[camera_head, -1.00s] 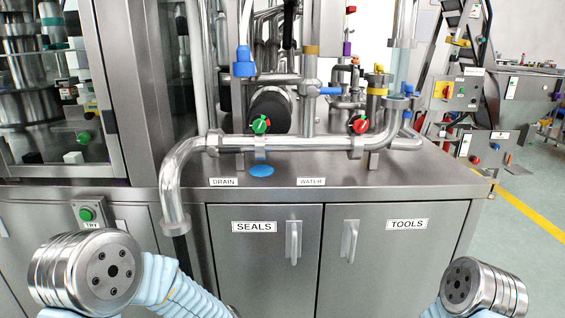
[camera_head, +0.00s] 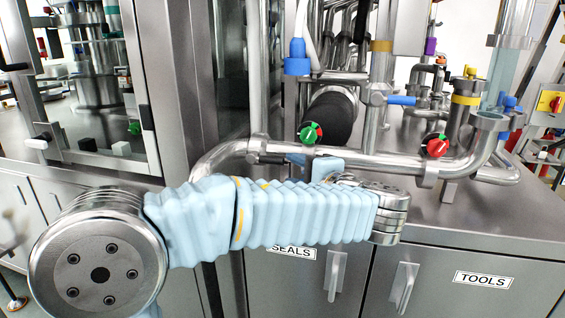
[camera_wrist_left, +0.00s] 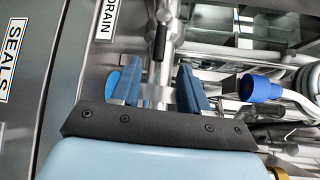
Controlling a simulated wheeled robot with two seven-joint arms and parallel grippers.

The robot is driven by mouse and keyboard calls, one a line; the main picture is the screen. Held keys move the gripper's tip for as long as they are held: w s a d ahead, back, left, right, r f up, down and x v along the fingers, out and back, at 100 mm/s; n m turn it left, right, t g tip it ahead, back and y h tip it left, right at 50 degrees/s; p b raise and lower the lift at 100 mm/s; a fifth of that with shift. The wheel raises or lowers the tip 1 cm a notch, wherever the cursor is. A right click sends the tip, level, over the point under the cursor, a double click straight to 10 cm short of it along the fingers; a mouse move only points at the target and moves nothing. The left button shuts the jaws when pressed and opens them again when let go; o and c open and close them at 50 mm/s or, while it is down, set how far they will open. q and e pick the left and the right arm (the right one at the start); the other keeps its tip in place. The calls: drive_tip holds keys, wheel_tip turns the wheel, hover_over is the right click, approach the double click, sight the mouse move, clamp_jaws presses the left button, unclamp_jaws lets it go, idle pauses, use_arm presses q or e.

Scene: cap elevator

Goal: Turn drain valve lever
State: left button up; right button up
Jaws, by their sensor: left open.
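My left gripper (camera_head: 293,159) points left, close by the pipe below the knob. In the left wrist view its blue fingers (camera_wrist_left: 160,78) are apart, with the pipe passing between or behind them; contact cannot be told. A flat blue disc (camera_wrist_left: 112,84) shows beside one finger. My right gripper is out of view.
A second red-and-green knob (camera_head: 435,145) and a blue handle (camera_head: 400,100) are to the right. A blue connector (camera_head: 297,58) hangs above; it also shows in the left wrist view (camera_wrist_left: 262,88). Cabinet handles (camera_head: 336,276) stick out below. The counter at right (camera_head: 480,215) is bare.

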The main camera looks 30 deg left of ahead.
sight(276, 162)
use_arm(q)
drive_tip(key=x, duration=0.7)
drive_tip(key=shift+a, duration=0.15)
clamp_jaws()
